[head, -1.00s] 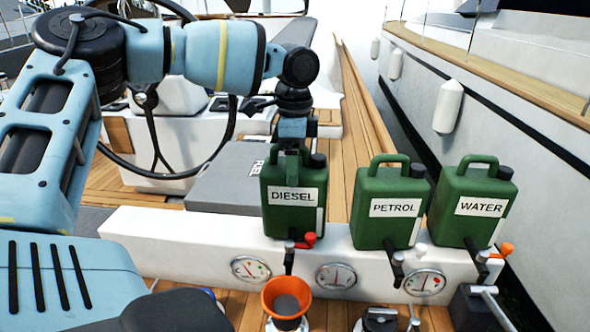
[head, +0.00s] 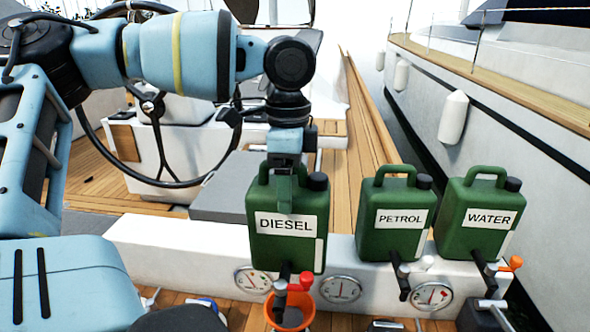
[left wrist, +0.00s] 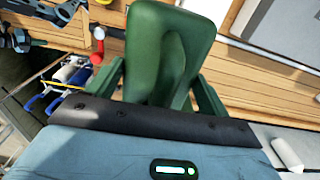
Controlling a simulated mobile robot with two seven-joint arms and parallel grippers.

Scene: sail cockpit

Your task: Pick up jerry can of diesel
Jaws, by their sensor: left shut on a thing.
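The green jerry can labelled DIESEL (head: 287,249) hangs upright in my left gripper (head: 285,180), in front of the white ledge. My left gripper is shut on its top handle; the fingers partly cover the handle. In the left wrist view the green can (left wrist: 165,50) fills the upper middle, beyond the dark gripper edge. The can's lower part overlaps the ledge front and a gauge in the head view. My right gripper is not in view.
Green cans labelled PETROL (head: 395,217) and WATER (head: 478,217) stand on the white ledge (head: 150,245) to the right. Gauges (head: 341,289) and levers sit on the ledge front. An orange funnel (head: 290,310) is below the diesel can. A steering wheel (head: 150,105) stands behind my left arm.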

